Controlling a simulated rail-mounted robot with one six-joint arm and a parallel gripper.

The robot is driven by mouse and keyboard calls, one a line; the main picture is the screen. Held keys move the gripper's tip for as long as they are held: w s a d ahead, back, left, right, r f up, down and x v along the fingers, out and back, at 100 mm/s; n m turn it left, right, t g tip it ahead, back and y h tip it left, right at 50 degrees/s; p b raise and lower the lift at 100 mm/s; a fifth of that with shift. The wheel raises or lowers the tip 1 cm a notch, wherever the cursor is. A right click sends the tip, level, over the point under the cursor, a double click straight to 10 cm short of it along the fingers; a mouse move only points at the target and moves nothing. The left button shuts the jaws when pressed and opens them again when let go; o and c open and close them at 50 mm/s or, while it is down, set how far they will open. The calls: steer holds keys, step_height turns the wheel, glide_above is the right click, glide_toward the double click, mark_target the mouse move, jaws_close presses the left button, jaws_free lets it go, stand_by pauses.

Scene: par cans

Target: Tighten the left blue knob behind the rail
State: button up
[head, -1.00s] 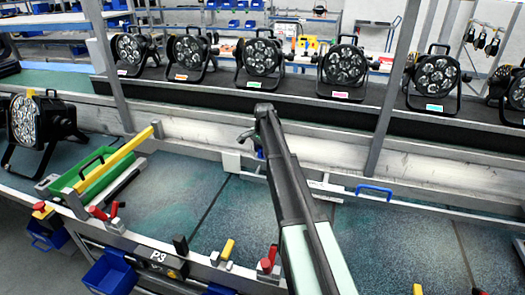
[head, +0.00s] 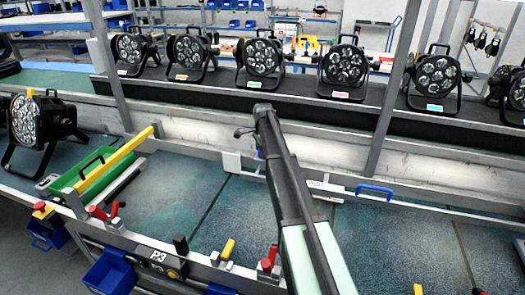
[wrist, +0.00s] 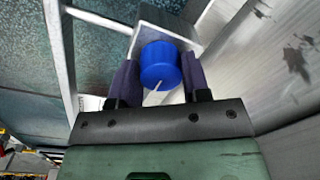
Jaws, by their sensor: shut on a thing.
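The blue knob (wrist: 157,64) sits on a light grey metal block (wrist: 166,20) in the wrist view, with a white line on its face pointing to the lower left. My gripper (wrist: 159,70) has one dark purple finger on each side of the knob and is shut on it. In the head view my arm reaches over the rail (head: 210,152), and the fingers and most of the knob are hidden behind it.
Several par cans (head: 259,58) stand on the black shelf behind the rail. Another par can (head: 40,121) stands at the left. A green tray (head: 95,170) with a yellow bar and a blue handle (head: 375,191) lie on either side of my arm.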

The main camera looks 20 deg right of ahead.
steer(key=o, duration=0.9)
steer(key=r+p, duration=1)
steer(key=r, duration=0.1)
steer(key=shift+s+p, duration=0.3)
steer(key=shift+p, duration=0.1)
steer(key=shift+f, duration=0.1)
